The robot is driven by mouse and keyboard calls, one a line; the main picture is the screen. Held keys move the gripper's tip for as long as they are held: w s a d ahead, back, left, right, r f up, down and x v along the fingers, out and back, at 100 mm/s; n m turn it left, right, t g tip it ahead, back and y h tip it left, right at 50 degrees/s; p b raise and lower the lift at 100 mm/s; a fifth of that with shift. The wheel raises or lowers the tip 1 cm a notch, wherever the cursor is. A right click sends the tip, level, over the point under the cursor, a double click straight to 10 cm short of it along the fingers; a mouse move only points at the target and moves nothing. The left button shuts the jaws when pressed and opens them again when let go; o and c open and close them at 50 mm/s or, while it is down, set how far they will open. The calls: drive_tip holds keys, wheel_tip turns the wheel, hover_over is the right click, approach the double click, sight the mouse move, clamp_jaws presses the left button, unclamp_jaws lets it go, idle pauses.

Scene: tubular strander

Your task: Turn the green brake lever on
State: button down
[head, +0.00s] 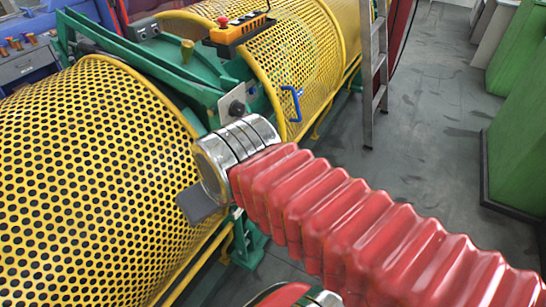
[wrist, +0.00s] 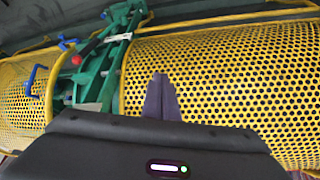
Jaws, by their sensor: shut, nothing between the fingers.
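Green machine framework (head: 180,75) stands between the two yellow perforated drum guards in the head view. In the wrist view a green bar (wrist: 116,42) with a red end (wrist: 77,60) lies on this framework at upper left; it looks like the brake lever, but I cannot be sure. I cannot pick the lever out in the head view, where my arm may cover it. My gripper (head: 199,205) is over the near guard's right edge in the head view. Its dark fingers (wrist: 160,98) are together and empty, right of the green bar and apart from it in the picture.
The near yellow guard (head: 85,190) and far yellow guard (head: 300,50) flank the framework. A blue handle (head: 292,104) sits on the far guard. An orange control box (head: 238,35) stands above. A ladder (head: 374,65) is beyond; grey floor (head: 430,120) is open at right.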

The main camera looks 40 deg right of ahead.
drive_tip(key=shift+d, duration=0.15)
drive_tip(key=w+d+f+m+y, duration=0.45)
drive_tip(key=d+f+m, duration=0.25)
drive_tip(key=d+f, duration=0.45)
drive_tip(key=w+d+f+m+y, duration=0.3)
drive_tip(key=d+f+m+y, duration=0.35)
drive_tip(key=f, duration=0.85)
drive_tip(key=w+d+f+m+t+h, duration=0.2)
drive_tip(key=d+f+t, duration=0.15)
drive_tip(key=d, duration=0.35)
drive_tip(key=w+d+f+m+t+h, duration=0.1)
drive_tip(key=w+d+f+m+t, duration=0.2)
drive_tip(key=d, duration=0.4)
drive_tip(key=w+d+r+t+h, duration=0.1)
drive_tip(key=d+r+t+h, duration=0.1)
drive_tip(key=d, duration=0.3)
drive_tip(key=w+d+r+t+h, duration=0.1)
drive_tip(key=d+t+h, duration=0.1)
drive_tip(key=d+t, duration=0.1)
drive_tip(key=shift+w+d+r+n+h, duration=0.25)
drive_tip(key=shift+d+r+n+h, duration=0.15)
drive_tip(key=shift+d, duration=0.45)
drive_tip(key=shift+f, duration=0.1)
